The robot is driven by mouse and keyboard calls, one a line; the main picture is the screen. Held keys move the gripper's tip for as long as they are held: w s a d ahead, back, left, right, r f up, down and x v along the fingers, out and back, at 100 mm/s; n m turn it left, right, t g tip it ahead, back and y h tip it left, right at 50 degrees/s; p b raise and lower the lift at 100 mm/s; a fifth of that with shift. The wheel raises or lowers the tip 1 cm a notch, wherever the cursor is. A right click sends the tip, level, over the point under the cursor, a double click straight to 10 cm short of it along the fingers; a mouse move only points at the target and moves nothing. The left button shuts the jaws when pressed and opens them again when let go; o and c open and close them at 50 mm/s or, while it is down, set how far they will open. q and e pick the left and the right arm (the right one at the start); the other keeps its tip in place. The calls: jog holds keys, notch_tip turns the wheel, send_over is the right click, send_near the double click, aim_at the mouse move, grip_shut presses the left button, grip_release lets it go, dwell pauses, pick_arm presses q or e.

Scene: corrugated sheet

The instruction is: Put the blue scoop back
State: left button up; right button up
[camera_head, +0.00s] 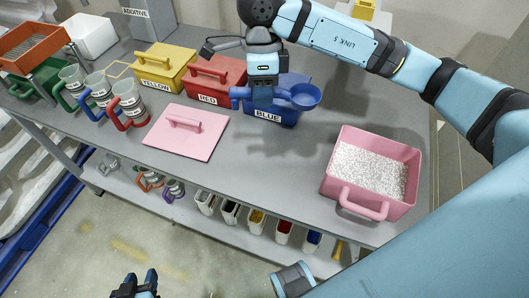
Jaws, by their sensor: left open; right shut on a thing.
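The blue scoop (305,96) is held by my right gripper (263,98), which is shut on it. The scoop's round cup points right and its handle end sticks out left of the gripper. The scoop is in front of and over the blue box labelled BLUE (275,115), and hides part of its top. I cannot tell whether the scoop touches the box or whether the box is open. My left gripper (136,283) is open and empty at the bottom edge, low in front of the table.
A red box (217,78) and a yellow box (164,68) stand left of the blue box. A pink lid (187,133) lies flat on the grey table. A pink bin (373,170) with white granules stands right. Several handled measuring cups (130,102) stand left. The table's middle is clear.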

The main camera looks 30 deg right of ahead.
jog(key=shift+f, duration=0.45)
send_over(263, 161)
jog(key=f, duration=1.4)
jog(key=shift+w+d+f+b, duration=0.15)
jog(key=shift+w+f+b, duration=0.1)
jog(key=shift+f+b, duration=0.15)
jog(key=shift+w+x, duration=0.2)
jog(key=shift+x, duration=0.85)
jog(key=shift+w+x, duration=0.2)
jog(key=shift+x, duration=0.8)
jog(key=shift+d+f, duration=0.1)
jog(key=shift+d, duration=0.1)
jog(key=shift+f, duration=0.15)
jog(key=o, duration=0.9)
